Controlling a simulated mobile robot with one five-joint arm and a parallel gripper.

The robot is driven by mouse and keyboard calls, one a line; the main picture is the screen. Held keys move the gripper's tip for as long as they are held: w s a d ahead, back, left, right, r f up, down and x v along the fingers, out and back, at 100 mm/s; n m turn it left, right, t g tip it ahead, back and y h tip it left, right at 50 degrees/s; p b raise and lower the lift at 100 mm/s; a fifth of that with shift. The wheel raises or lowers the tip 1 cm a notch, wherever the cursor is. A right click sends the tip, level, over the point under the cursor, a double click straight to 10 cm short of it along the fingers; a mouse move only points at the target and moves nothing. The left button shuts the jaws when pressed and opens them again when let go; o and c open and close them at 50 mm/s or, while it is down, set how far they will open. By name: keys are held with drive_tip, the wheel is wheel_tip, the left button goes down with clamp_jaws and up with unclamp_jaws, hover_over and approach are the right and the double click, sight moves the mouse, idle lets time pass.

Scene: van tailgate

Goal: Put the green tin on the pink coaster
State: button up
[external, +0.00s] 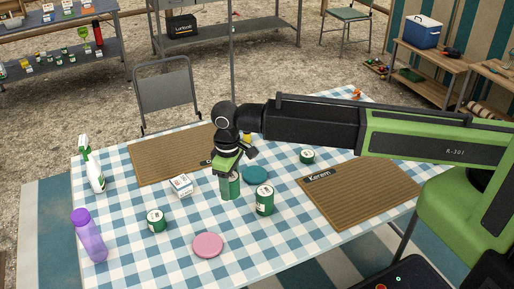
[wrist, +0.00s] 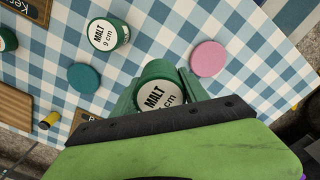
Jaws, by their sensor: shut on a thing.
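My gripper (external: 230,170) is shut on a green tin (external: 230,188) with a white top label. In the wrist view the held tin (wrist: 160,97) sits between the fingers, its label reading "MALT" and partly hidden. I cannot tell whether its base touches the table. The round pink coaster (external: 208,245) lies bare near the front edge of the table, in front of and slightly left of the held tin. It also shows in the wrist view (wrist: 208,59), apart from the tin.
Another green tin (external: 264,201), labelled "MALT 9 cm" in the wrist view (wrist: 108,34), stands right of the held one. A teal coaster (external: 255,174) lies behind. More green tins (external: 156,220) (external: 307,156), a white box (external: 181,185), purple bottle (external: 89,236) and brown mats (external: 365,190) share the checked table.

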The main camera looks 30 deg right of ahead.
drive_tip(key=shift+s+a, duration=0.2)
drive_tip(key=shift+s, duration=0.05)
drive_tip(key=b, duration=0.7)
hover_over(207, 243)
drive_tip(key=f, duration=0.7)
drive_tip(key=shift+w+d, duration=0.15)
drive_tip(key=shift+d, duration=0.15)
drive_tip(key=shift+s+a, duration=0.25)
drive_tip(key=shift+a, duration=0.1)
wheel_tip(207, 243, down, 4)
drive_tip(key=b, duration=0.4)
drive_tip(key=shift+f+b, duration=0.25)
drive_tip(key=shift+b, duration=0.05)
drive_tip(key=o, duration=1.5)
drive_tip(key=shift+r, duration=0.1)
drive_tip(key=shift+r, duration=0.1)
wheel_tip(207, 243, up, 12)
drive_tip(key=p, duration=1.2)
drive_tip(key=shift+r+p, duration=0.1)
drive_tip(key=shift+p, duration=0.2)
